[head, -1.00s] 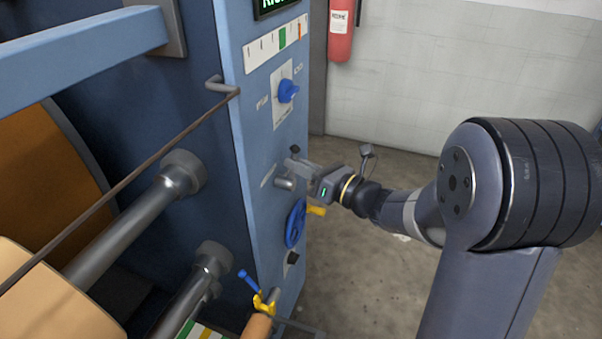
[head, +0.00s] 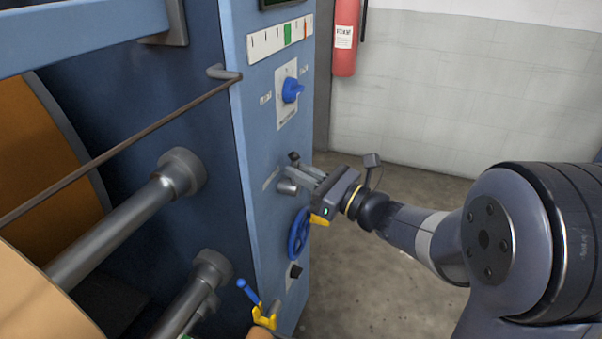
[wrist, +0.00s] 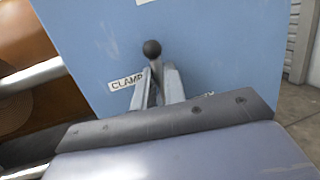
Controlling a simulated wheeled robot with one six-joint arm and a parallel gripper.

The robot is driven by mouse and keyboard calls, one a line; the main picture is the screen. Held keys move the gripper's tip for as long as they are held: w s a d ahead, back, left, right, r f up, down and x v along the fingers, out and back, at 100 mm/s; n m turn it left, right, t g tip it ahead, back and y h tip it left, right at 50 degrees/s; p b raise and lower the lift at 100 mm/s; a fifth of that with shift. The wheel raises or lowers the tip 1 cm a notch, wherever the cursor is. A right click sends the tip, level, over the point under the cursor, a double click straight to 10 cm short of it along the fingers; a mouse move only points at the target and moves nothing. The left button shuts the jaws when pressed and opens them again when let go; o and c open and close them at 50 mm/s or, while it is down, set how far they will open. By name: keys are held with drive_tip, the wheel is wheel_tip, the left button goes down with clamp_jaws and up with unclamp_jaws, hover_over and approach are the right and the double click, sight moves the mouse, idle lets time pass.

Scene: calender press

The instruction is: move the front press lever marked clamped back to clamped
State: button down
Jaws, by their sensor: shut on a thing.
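The press lever, a grey bar with a black ball knob (wrist: 152,48), stands out from the blue side panel. It shows in the head view as a small dark knob (head: 294,157) above a round metal boss (head: 287,187). My gripper (head: 306,172) reaches it from the right, and in the wrist view its fingers (wrist: 158,85) are shut on the lever just below the knob. A white label reading CLAMP (wrist: 127,83), its end hidden, is left of the lever. A second label right of it is mostly hidden by a finger. The lever's base is hidden by my gripper.
A blue handwheel (head: 298,234) with a yellow grip sits just below my gripper. A blue rotary switch (head: 292,90) is above. A blue-handled yellow clamp (head: 262,312) and metal roller shafts (head: 120,230) lie left. Floor to the right is open.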

drive_tip(key=c, duration=1.5)
unclamp_jaws()
drive_tip(key=p+v, duration=0.1)
drive_tip(key=v, duration=1)
drive_tip(key=shift+p, duration=0.4)
drive_tip(key=shift+a, duration=0.1)
drive_tip(key=b+x, duration=0.1)
drive_tip(key=x, duration=0.9)
drive_tip(key=shift+w+a+r+b, duration=0.1)
drive_tip(key=shift+w+a+b, duration=0.15)
drive_tip(key=shift+a+b, duration=0.1)
drive_tip(key=shift+d, duration=0.1)
